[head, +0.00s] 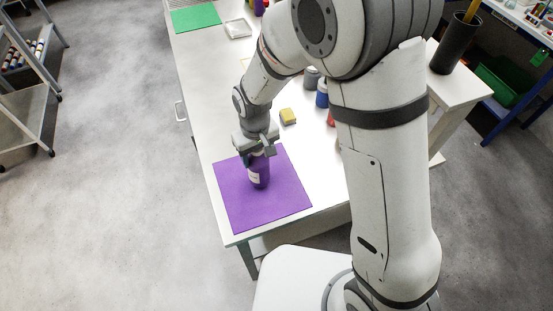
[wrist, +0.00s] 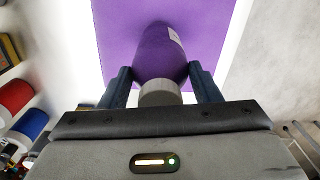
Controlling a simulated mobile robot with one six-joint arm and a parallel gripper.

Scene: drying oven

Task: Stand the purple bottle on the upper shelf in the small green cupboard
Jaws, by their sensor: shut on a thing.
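The purple bottle (head: 259,175) stands on a purple mat (head: 288,185) at the near end of the white table. It has a white label, and in the wrist view the bottle (wrist: 160,50) shows a grey cap. My gripper (head: 258,153) is over the bottle from above. In the wrist view the two dark fingers of my gripper (wrist: 160,84) are shut on the bottle's upper part, one on each side. I cannot tell whether the bottle's base touches the mat. No small green cupboard can be made out in either view.
A yellow block (head: 288,116), a blue bottle (head: 322,95) and a grey bottle (head: 311,77) stand further back on the white table (head: 205,95). A green mat (head: 196,17) lies at the far end. A black cup (head: 455,45) stands at right.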

